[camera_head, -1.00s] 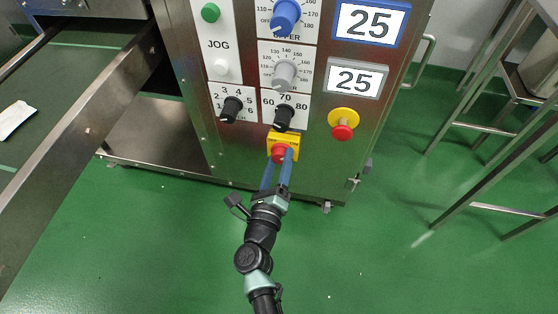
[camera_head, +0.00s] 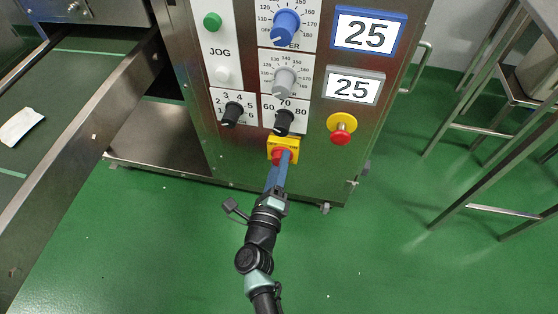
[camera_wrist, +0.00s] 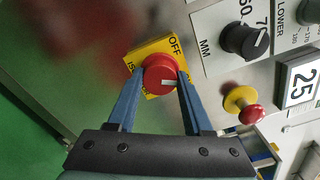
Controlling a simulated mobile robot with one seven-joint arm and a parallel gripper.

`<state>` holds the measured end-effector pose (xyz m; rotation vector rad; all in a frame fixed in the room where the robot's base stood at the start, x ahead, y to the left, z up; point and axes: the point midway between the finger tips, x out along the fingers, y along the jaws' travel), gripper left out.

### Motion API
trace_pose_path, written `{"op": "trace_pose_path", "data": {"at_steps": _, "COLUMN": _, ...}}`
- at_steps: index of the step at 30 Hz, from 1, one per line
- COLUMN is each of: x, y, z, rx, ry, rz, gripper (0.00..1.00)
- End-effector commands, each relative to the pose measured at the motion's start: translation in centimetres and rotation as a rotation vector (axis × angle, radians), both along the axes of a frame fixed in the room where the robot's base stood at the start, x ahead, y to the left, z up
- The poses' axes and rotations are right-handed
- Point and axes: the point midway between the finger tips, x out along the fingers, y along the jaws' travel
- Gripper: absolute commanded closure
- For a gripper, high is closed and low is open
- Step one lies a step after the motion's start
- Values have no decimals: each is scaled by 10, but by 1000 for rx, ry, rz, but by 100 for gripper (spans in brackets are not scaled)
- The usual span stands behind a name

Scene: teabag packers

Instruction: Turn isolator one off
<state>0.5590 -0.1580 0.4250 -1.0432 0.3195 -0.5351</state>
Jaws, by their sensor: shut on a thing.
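The isolator is a red rotary knob (camera_wrist: 158,70) on a yellow plate (camera_wrist: 134,59), low on the front of the steel control cabinet. It also shows in the head view as a red knob (camera_head: 278,156) on its yellow plate (camera_head: 273,143). My gripper (camera_wrist: 161,76) has its two blue fingers on either side of the knob, shut on it. The word OFF shows above the knob in the wrist view. A short white mark lies on the lower right of the knob's face, roughly level in that view. The fingers partly cover the plate's lower lettering.
A red emergency button (camera_head: 341,136) on a yellow base sits right of the isolator. Black dials (camera_head: 283,122) are just above it. A conveyor (camera_head: 50,110) with a white packet is at left; steel frames (camera_head: 490,209) stand at right. The green floor below is clear.

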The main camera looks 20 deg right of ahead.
Motion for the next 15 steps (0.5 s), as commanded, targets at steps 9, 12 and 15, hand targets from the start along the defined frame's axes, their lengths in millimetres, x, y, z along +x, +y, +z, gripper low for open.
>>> {"op": "trace_pose_path", "data": {"at_steps": 9, "x": 0, "y": 1, "z": 3, "rx": -253, "ry": 171, "rz": 2, "gripper": 100}}
{"op": "trace_pose_path", "data": {"at_steps": 12, "x": 0, "y": 1, "z": 2, "rx": -331, "ry": 224, "rz": 1, "gripper": 100}}
{"op": "trace_pose_path", "data": {"at_steps": 15, "x": 0, "y": 1, "z": 2, "rx": -410, "ry": 278, "rz": 1, "gripper": 100}}
